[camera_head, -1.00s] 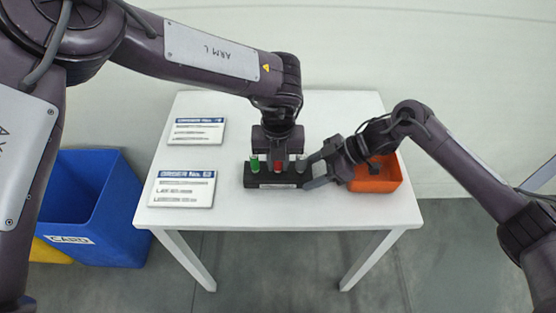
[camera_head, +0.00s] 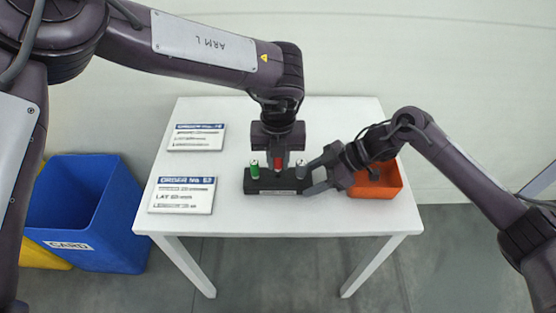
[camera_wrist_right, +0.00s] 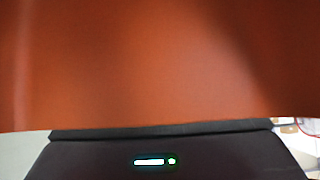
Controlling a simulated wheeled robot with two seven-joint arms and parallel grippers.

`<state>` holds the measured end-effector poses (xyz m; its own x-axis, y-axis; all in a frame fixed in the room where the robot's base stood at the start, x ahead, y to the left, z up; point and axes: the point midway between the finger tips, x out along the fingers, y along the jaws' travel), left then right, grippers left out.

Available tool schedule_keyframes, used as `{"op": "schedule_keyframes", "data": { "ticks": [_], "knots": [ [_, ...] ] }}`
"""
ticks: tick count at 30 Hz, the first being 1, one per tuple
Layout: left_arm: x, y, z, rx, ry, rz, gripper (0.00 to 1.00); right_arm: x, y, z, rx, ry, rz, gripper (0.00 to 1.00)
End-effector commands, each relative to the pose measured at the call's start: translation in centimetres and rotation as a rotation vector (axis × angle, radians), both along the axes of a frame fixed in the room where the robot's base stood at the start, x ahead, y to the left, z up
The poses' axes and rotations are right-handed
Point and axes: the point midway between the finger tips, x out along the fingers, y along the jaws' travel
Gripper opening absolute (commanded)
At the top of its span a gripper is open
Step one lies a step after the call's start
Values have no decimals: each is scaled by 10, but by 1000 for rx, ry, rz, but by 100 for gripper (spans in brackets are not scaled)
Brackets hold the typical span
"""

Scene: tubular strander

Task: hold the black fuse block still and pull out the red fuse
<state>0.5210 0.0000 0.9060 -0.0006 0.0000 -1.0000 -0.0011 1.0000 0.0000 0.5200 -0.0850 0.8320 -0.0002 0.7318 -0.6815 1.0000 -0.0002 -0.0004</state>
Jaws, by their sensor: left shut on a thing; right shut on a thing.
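The black fuse block (camera_head: 262,187) lies near the middle of the white table in the head view. A green fuse (camera_head: 254,169) stands at its left and a grey fuse (camera_head: 300,169) at its right. My left gripper (camera_head: 279,157) comes down from above and is shut on the red fuse (camera_head: 279,164) between them. The red fuse sits a little higher than the green one; whether its lower end is clear of the block I cannot tell. My right gripper (camera_head: 314,180) is shut on the right end of the block. The block lies flat on the table.
An orange bin (camera_head: 376,190) stands right of the block, partly behind my right arm; orange fills most of the right wrist view (camera_wrist_right: 160,70). Two order cards (camera_head: 196,137) (camera_head: 183,195) lie on the table's left. A blue bin (camera_head: 85,210) stands on the floor at left.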

Motion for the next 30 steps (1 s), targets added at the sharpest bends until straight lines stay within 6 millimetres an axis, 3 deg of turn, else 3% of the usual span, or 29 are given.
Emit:
{"op": "schedule_keyframes", "data": {
  "ticks": [30],
  "knots": [
    [0,0,31,0,0,1,0,0,0,0,0,0,1,25]
  ]
}}
